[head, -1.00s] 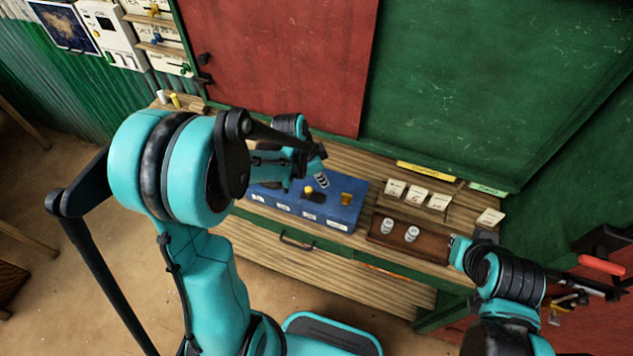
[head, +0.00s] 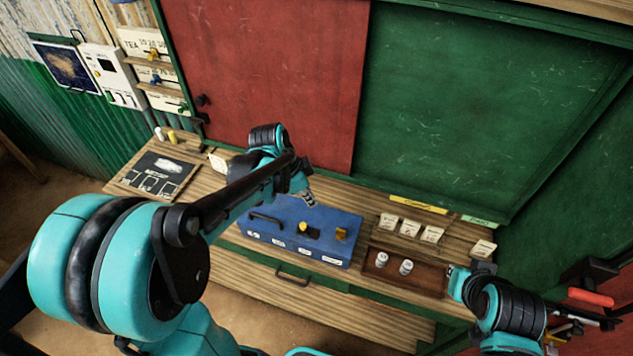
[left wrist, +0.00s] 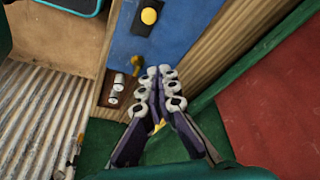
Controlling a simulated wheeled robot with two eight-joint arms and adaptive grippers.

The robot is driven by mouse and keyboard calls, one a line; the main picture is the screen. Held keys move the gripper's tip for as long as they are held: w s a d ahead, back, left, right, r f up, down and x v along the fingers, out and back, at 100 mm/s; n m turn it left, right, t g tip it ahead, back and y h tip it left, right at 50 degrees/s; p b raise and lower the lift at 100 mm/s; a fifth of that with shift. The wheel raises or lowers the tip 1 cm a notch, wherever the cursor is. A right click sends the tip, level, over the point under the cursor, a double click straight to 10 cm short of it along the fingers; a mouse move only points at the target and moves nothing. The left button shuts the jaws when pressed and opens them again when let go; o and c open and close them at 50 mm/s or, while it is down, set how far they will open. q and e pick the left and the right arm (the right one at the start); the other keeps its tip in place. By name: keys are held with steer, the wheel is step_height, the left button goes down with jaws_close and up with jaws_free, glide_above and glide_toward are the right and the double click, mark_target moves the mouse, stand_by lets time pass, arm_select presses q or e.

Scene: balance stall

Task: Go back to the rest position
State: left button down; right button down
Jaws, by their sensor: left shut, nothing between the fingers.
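My left gripper (head: 309,198) is shut and empty, above the back edge of the blue box (head: 265,236). In the left wrist view its fingers (left wrist: 160,82) lie together with nothing between them, and the blue box (left wrist: 178,35) is beyond. The box carries a yellow knob (head: 304,226) on a dark plate and a yellow piece (head: 341,234) at its right. My right gripper (head: 455,274) is small beside the right end of the brown tray (head: 431,279). Its fingers are too unclear to tell open from shut.
The tray holds two pale cylinders (head: 381,259). Small cards (head: 410,228) stand behind it. A chalkboard (head: 143,182) lies on the left of the wooden counter (head: 222,253). Red and green panels (head: 265,80) rise behind. Tools (head: 590,297) hang at the right.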

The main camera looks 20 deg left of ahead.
arm_select(q)
steer(key=s+f+n+t+y+b, duration=0.1)
steer(key=s+f+n+t+b, duration=0.1)
steer(key=s+n+b, duration=0.3)
steer(key=s+f+n+t+y+b, duration=0.2)
steer(key=s+n+b, duration=0.3)
steer(key=s, duration=0.3)
steer(key=shift+d+f+n+t+b, duration=0.3)
steer(key=shift+f+t+b, duration=0.1)
steer(key=shift+t+b, duration=0.15)
stand_by(1.3)
